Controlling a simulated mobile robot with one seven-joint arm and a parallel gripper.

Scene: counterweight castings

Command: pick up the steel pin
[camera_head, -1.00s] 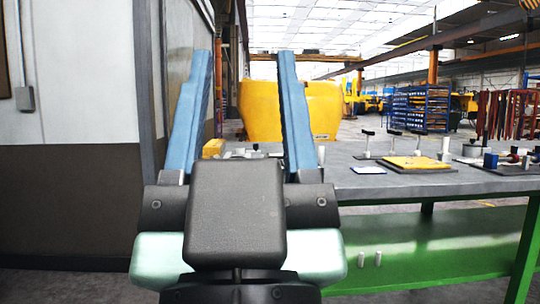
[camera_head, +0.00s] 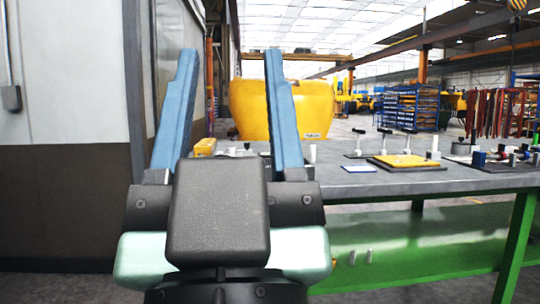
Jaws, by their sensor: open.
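My gripper (camera_head: 231,58) is open, its two blue fingers pointing up and forward with nothing between the tips. Several small pale cylinders are in view, and I cannot tell for certain which is the steel pin. One short cylinder (camera_head: 312,153) stands on the table (camera_head: 390,182) just right of my right finger. Another cylinder (camera_head: 435,147) stands farther right, behind the yellow plate. Two more small cylinders (camera_head: 369,256) stand on the green lower shelf (camera_head: 440,235). My gripper touches none of these. The fingers and wrist hide part of the table's left end.
A yellow plate on a dark board (camera_head: 408,161), black-topped T-shaped pieces (camera_head: 385,142) and a dark board with red and blue parts (camera_head: 500,157) lie on the table. A large yellow casting (camera_head: 300,108) stands behind. A wall (camera_head: 70,130) closes off the left.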

